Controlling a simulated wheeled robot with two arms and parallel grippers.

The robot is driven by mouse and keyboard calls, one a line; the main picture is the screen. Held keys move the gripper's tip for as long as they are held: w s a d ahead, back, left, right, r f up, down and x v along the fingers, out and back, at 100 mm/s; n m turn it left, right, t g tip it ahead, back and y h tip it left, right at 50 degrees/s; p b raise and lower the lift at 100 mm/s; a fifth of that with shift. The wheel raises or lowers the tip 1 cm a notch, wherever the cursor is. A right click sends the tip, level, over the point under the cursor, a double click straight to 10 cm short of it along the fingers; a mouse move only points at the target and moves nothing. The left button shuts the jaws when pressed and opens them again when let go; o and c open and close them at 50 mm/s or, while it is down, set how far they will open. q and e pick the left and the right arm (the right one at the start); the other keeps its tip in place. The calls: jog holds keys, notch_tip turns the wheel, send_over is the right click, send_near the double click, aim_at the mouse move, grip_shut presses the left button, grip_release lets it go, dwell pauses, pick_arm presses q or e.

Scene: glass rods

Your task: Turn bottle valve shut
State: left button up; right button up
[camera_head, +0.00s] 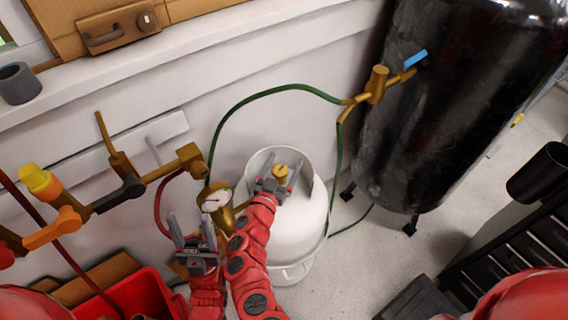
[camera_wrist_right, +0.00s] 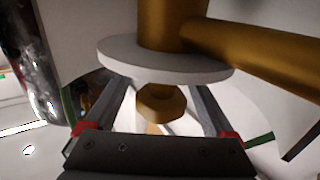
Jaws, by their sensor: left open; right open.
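The white gas bottle (camera_head: 299,232) stands upright on the floor near the wall. Its brass valve knob (camera_head: 281,172) shows at the top, inside the pale collar. My right gripper (camera_head: 278,178) is open at the bottle top, with a finger on either side of the knob. In the right wrist view a brass hex-shaped piece (camera_wrist_right: 161,103) lies between the open fingers (camera_wrist_right: 163,108), below a pale disc (camera_wrist_right: 150,61); contact cannot be told. My left gripper (camera_head: 190,232) is open and empty, left of the bottle, below the round gauge (camera_head: 215,199).
Brass piping with an orange-handled valve (camera_head: 53,229) runs along the wall at left. A green hose (camera_head: 260,94) arcs to a brass fitting (camera_head: 376,85) on the large black tank (camera_head: 440,110). A red bin (camera_head: 138,291) sits at lower left. Bare floor lies right of the bottle.

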jog(key=r+p, duration=0.3)
jog(key=r, duration=0.1)
jog(key=shift+s+a, duration=0.15)
jog(key=shift+s, duration=0.2)
jog(key=s+p, duration=0.4)
jog(key=s, duration=1.1)
jog(key=shift+s+r, duration=0.2)
jog(key=shift+r, duration=0.25)
